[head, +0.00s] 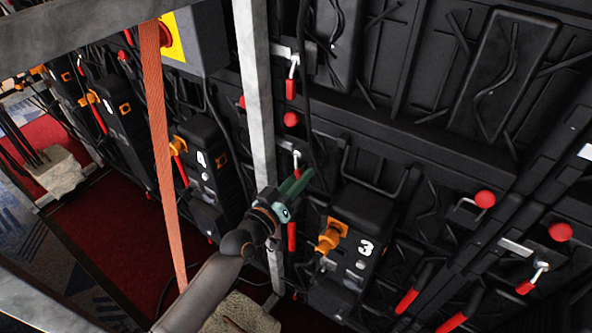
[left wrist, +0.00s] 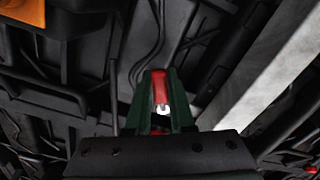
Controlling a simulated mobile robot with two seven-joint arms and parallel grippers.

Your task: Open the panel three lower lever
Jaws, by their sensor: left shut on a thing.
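The panel three lower lever (head: 292,237) has a red handle that hangs beside the grey post, left of the black box marked 3 (head: 350,265). Its metal upper end shows just above my gripper. My left gripper (head: 298,183), with dark green fingers, reaches in from below and is shut on this lever. In the left wrist view the red handle (left wrist: 159,88) sits between the two fingers, with a pale metal bit below it. Part of the lever is hidden behind the gripper. My right gripper is not in view.
Another red-handled lever (head: 291,88) hangs higher up, with a red knob (head: 291,119) below it. A grey upright post (head: 256,110) stands close by the gripper. An orange strap (head: 158,140) hangs at left. Orange plugs (head: 331,236) and cables sit near the box.

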